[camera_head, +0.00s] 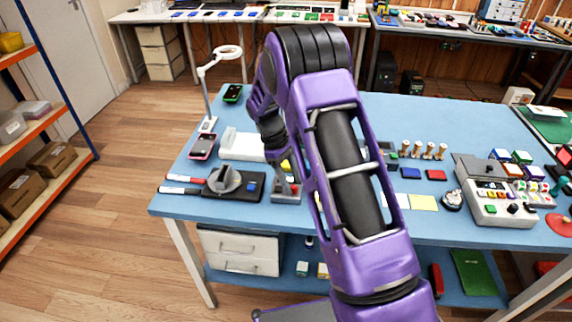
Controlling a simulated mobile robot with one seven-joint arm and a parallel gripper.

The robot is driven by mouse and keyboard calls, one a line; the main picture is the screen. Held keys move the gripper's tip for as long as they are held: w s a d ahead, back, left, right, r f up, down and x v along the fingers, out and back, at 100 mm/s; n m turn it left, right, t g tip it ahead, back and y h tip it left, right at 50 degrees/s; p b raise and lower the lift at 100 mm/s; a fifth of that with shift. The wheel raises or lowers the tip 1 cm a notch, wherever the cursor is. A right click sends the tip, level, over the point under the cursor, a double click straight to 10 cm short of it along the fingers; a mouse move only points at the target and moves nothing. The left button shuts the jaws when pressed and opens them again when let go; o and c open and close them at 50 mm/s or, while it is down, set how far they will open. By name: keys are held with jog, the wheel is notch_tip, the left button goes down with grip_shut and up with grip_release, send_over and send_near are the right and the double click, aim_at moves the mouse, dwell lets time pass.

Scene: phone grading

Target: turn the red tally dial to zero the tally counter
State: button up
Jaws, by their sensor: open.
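My purple arm reaches over the blue table (185,215), bends, and comes down near the table's front left. My gripper (287,180) points down there, small and partly hidden by my forearm; it is open. Just below it a small grey box (287,198) with a red part on top (295,188) sits near the front edge. It may be the tally counter with its red dial, but it is too small to be sure. I cannot tell whether my fingers touch the red part or stand around it.
A black base with a round grey piece (225,179) and a blue button lies left of the grey box. A button console (490,205) is at right. My forearm hides the table's middle.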

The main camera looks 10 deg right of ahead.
jog(key=p+v, duration=0.1)
jog(key=v, duration=1.6)
jog(key=shift+r, duration=0.1)
